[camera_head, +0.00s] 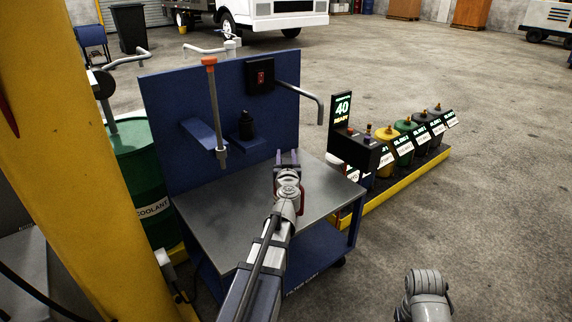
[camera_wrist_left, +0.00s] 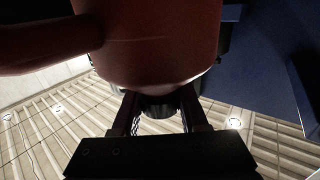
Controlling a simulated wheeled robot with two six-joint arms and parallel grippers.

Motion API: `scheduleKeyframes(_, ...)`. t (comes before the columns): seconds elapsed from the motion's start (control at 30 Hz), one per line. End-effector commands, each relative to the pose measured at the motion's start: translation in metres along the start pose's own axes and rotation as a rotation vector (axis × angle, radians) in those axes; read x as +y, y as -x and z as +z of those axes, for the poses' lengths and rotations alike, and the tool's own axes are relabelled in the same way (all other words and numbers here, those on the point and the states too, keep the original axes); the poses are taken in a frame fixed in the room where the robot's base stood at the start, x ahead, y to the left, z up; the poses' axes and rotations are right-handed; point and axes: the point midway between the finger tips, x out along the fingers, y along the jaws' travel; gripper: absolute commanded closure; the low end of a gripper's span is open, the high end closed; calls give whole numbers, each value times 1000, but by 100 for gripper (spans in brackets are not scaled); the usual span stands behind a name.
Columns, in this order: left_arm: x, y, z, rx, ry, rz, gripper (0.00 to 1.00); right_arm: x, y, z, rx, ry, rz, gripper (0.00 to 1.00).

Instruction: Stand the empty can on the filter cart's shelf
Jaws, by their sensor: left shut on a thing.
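The can is red with a handle and fills the upper part of the left wrist view (camera_wrist_left: 150,45), very close to the camera. My left gripper (camera_head: 289,157) is shut on it; its fingers also show below the can in the left wrist view (camera_wrist_left: 160,103). In the head view only a little red shows beside my wrist, so the can's tilt and its height above the cart cannot be told. The blue filter cart (camera_head: 165,110) has a grey metal top (camera_head: 225,222) beneath my left arm and a lower blue deck. My right gripper is not in view.
A dark bottle (camera_head: 246,127) stands on a small blue ledge of the cart's back panel. A green coolant drum (camera_head: 140,180) and yellow post (camera_head: 75,130) stand left. Several oil containers (camera_head: 403,140) line the right.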

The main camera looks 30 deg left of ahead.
Motion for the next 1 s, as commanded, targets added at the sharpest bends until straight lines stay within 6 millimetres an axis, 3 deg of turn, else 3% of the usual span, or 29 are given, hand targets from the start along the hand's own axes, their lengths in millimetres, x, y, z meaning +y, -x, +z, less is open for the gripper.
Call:
scheduleKeyframes(0.03, 0, 0, 8, 0, 0, 0, 100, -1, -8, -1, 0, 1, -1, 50)
scheduleKeyframes(0.43, 0, 0, 10, 0, 0, 0, 100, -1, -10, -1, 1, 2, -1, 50)
scheduleKeyframes(0.47, 0, 0, 10, 0, 0, 0, 56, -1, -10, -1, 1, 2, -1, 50)
scheduleKeyframes(0.5, 0, 0, 9, 0, 0, 0, 51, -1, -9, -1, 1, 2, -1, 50)
scheduleKeyframes(0.73, 0, 0, 9, 0, 0, 0, 27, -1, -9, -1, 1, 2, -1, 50)
scheduleKeyframes(1.0, 0, 0, 8, 0, 0, 0, 27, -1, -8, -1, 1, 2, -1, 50)
